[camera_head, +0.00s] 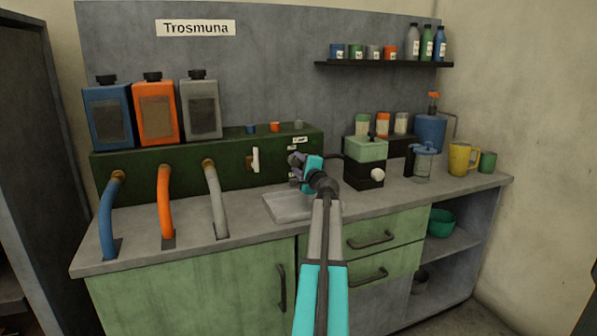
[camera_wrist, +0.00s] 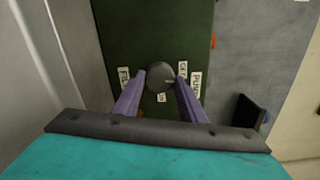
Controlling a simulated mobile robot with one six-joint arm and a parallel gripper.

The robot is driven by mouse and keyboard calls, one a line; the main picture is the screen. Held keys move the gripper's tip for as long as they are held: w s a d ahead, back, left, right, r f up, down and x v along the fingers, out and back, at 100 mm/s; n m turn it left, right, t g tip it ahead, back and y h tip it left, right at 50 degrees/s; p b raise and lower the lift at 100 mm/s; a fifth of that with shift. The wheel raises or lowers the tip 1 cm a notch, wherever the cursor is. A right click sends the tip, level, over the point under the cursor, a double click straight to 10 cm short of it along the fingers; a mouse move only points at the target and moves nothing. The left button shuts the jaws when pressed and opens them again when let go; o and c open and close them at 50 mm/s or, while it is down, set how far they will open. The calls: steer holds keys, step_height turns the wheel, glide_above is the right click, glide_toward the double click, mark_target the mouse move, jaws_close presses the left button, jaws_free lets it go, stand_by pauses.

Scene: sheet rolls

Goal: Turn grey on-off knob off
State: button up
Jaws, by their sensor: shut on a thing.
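The grey knob (camera_wrist: 160,75) sits on the front of the dark green panel box (camera_head: 222,160), with small white labels (camera_wrist: 196,83) around it. In the wrist view, my gripper (camera_wrist: 160,80) has its two purple fingers on either side of the knob, shut on it. In the head view, my gripper (camera_head: 300,163) is at the right part of the panel, and its fingers and wrist largely hide the knob. The label text is too small to read surely, so I cannot tell the knob's setting.
A white lever (camera_head: 255,160) stands on the panel left of my gripper. A green and black machine (camera_head: 365,165) stands close on the right. Blue, orange and grey hoses (camera_head: 216,200) run down at the left.

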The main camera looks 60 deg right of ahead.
steer(key=shift+s+f+n+b, duration=0.1)
steer(key=shift+s+n+b, duration=0.05)
steer(key=shift+n+b, duration=0.3)
steer(key=o, duration=1.1)
steer(key=shift+c, duration=0.2)
steer(key=shift+p+v, duration=0.7)
steer(key=shift+v, duration=6.15)
steer(key=shift+s, duration=0.1)
